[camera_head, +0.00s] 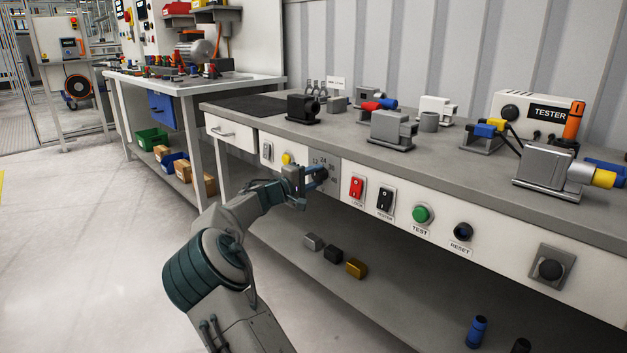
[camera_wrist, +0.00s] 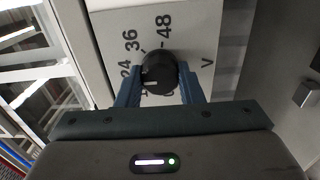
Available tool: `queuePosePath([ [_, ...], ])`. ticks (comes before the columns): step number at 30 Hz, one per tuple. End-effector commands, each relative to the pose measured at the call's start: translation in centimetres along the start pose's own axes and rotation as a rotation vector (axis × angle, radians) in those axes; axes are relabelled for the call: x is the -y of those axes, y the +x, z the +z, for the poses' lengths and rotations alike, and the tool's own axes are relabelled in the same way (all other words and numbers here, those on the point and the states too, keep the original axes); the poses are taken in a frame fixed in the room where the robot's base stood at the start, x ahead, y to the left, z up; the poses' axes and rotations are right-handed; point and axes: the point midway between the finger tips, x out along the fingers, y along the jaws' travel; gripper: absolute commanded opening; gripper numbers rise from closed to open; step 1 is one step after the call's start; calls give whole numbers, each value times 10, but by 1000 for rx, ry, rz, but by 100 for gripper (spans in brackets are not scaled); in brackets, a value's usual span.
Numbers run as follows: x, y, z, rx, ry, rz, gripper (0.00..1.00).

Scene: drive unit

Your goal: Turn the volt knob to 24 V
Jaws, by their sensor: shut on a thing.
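The volt knob (camera_wrist: 158,70) is round and black, on a light panel plate (camera_wrist: 200,25) marked 24, 36, 48 and V. The 24 is at the left of the knob in the wrist view, partly covered by a finger; lower marks are mostly hidden. A short white line shows on the knob's face, low in the picture; I cannot tell which number it points to. My gripper (camera_wrist: 158,80) is shut on the knob, with one blue finger on each side. In the head view, my gripper (camera_head: 311,179) is at the bench's front panel, partly hiding the knob (camera_head: 320,173).
Right of the knob on the bench front are a red switch (camera_head: 356,187), a black switch (camera_head: 385,199), a green TEST button (camera_head: 422,214) and a RESET button (camera_head: 463,231). A yellow button (camera_head: 287,158) is at its left. Blocks lie on the lower shelf (camera_head: 400,290).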

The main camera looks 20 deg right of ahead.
Motion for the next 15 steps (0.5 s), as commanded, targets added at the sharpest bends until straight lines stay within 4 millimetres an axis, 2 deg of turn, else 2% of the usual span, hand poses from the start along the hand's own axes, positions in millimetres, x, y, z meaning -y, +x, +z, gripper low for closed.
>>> queuePosePath([
  [6,2,0,1,4,-1,-2,11],
  [7,2,0,1,4,-1,-2,36],
  [9,2,0,1,4,-2,-2,55],
  [15,1,0,0,1,-2,-1,55],
])
